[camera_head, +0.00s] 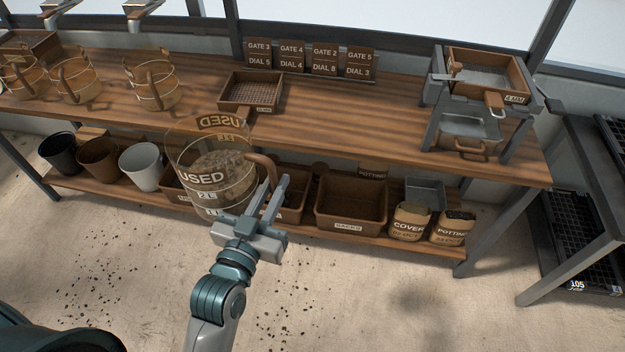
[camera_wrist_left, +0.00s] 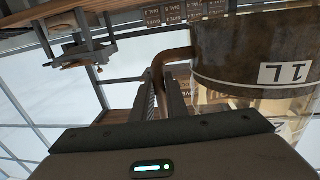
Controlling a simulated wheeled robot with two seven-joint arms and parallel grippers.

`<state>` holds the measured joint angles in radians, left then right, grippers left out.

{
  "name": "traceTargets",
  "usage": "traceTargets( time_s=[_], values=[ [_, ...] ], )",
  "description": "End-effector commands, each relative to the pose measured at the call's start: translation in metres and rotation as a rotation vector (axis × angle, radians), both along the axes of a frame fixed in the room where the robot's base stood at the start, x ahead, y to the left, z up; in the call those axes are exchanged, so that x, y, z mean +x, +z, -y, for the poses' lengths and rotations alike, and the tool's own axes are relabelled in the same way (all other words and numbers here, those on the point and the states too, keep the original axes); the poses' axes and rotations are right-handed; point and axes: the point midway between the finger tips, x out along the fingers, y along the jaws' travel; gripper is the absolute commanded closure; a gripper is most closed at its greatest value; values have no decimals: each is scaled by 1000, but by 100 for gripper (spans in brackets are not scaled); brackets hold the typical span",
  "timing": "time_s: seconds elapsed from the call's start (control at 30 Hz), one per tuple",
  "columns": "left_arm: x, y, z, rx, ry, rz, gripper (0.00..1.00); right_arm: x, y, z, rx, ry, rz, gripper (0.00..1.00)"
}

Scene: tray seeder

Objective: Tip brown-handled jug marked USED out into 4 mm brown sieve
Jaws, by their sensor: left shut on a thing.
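The clear jug marked USED (camera_head: 203,178) has a brown handle (camera_head: 262,165) and holds lumpy brown material. My left gripper (camera_head: 272,192) is shut on that handle and holds the jug roughly upright in front of the bench. In the left wrist view the handle (camera_wrist_left: 168,62) runs between the fingers and the jug (camera_wrist_left: 255,45) shows its 1L mark. The brown sieve (camera_head: 515,75), whose label seems to read 4 MM, sits on a grey stand at the bench's right end, well right of the jug. My right gripper is not in view.
Another brown sieve (camera_head: 233,106) lies mid-bench before several gate and dial cards (camera_head: 325,60). A metal pan (camera_head: 470,128) sits under the stand's sieve. Several jugs (camera_head: 152,85) stand at the left. Buckets, crates and sacks fill the lower shelf. The bench top right of centre is clear.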

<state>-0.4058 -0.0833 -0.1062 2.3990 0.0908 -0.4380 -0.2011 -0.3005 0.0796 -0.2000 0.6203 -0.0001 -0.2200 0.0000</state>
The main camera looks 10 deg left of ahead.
Motion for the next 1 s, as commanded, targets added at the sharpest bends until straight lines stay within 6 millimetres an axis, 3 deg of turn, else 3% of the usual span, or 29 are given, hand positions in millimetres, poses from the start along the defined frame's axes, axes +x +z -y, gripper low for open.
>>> traceTargets(
  time_s=[0.1,0.3,1.0],
  values=[
    [-16,10,-20,0,59,4,100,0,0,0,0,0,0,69],
    [-28,15,-35,2,103,5,100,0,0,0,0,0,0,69],
    [-29,16,-36,1,105,6,100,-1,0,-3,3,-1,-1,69]
  ],
)
